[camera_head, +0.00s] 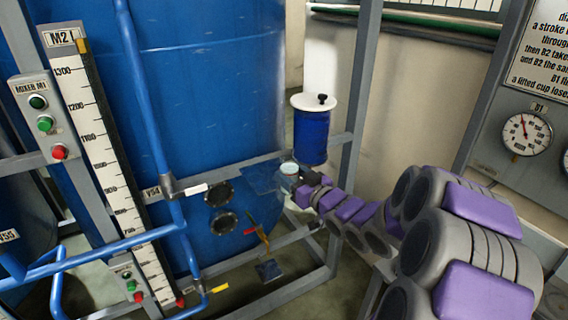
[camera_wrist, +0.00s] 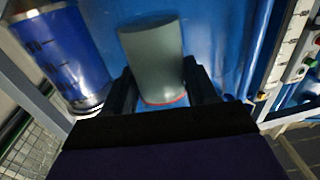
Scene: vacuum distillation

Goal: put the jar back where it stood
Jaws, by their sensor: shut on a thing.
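The jar (camera_wrist: 155,58) is a grey-green cylinder with a thin red line near its end in the wrist view. It sits between the two black fingers of my gripper (camera_wrist: 160,88), which is shut on it. In the head view the jar (camera_head: 289,170) is small and pale-topped, held at the end of my arm in front of the big blue tank (camera_head: 215,100). My gripper (camera_head: 303,188) is partly hidden there by my arm. A small blue plate (camera_head: 262,179) shows just left of the jar. A lower blue plate (camera_head: 269,270) lies below a tap.
A blue cylinder with a white lid (camera_head: 311,130) stands close above the jar; a blue cylinder (camera_wrist: 55,55) is left of it in the wrist view. A grey frame post (camera_head: 357,100), a tap with red handle (camera_head: 262,238) and blue pipes (camera_head: 150,90) are near.

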